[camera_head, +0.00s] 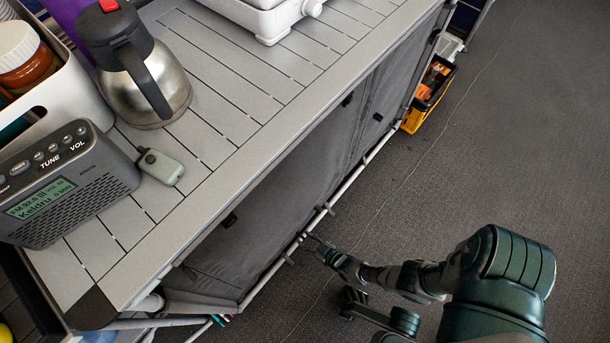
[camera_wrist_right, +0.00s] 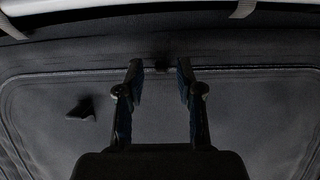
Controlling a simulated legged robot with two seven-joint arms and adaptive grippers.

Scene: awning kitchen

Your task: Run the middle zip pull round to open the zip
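The grey fabric front (camera_head: 285,180) of the kitchen unit hangs below the worktop; its zip line (camera_wrist_right: 230,70) runs across the panel in the right wrist view. My right gripper (camera_head: 308,240) reaches the lower part of this front from the right. In the right wrist view its two fingers (camera_wrist_right: 159,75) are apart, one each side of a small dark piece (camera_wrist_right: 162,67) on the zip line, probably the middle zip pull. I see no finger touching it. A black tab (camera_wrist_right: 80,108) lies left of the fingers.
A pale frame rail (camera_head: 345,185) with straps runs along the fabric's lower edge, close to my gripper. On the worktop stand a radio (camera_head: 70,185), a steel jug (camera_head: 135,75) and a small grey device (camera_head: 160,167). A yellow crate (camera_head: 425,105) stands farther back; the floor at right is clear.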

